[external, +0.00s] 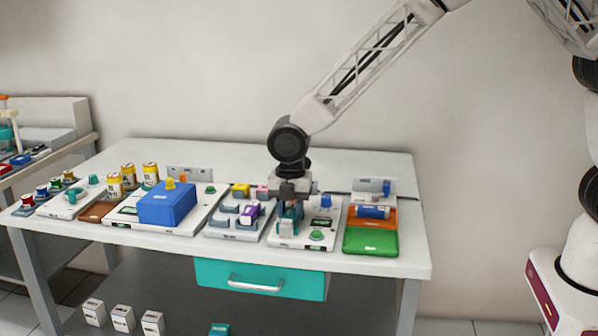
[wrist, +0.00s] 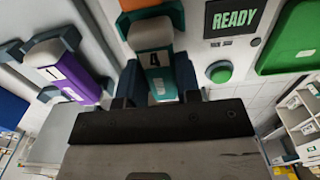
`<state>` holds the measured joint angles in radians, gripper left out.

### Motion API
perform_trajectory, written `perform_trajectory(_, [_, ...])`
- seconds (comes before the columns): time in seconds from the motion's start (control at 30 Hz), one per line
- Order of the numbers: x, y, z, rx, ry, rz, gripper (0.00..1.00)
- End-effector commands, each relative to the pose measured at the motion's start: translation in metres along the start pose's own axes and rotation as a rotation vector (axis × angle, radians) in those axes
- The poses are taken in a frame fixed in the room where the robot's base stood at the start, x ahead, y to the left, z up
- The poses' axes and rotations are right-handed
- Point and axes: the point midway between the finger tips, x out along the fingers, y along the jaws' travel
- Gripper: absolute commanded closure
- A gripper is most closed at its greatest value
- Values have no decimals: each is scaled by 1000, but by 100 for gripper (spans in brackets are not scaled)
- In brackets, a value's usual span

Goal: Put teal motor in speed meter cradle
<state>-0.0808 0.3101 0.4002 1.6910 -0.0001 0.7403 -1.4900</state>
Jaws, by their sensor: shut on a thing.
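The motor is over or at the left part of the speed meter (external: 287,241), a white device with a green button and a screen reading READY (wrist: 235,19). The cradle is mostly hidden by the gripper and motor, so I cannot tell whether the motor rests in it.
A purple motor (wrist: 75,80) labelled 1 sits in a rack (external: 233,222) to the left. A blue box (external: 167,205) stands further left. A green tray (external: 370,241) and an orange tray (external: 384,222) with a blue cylinder are to the right.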

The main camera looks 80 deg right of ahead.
Motion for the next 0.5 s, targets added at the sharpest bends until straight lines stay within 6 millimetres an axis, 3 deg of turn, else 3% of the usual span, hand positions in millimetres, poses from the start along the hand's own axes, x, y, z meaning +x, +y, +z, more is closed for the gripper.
perform_trajectory(0.43, [1, 0, 0, 0, 0, 0, 93])
perform_trajectory(0.47, [1, 0, 0, 0, 0, 0, 64])
perform_trajectory(0.5, [1, 0, 0, 0, 0, 0, 58])
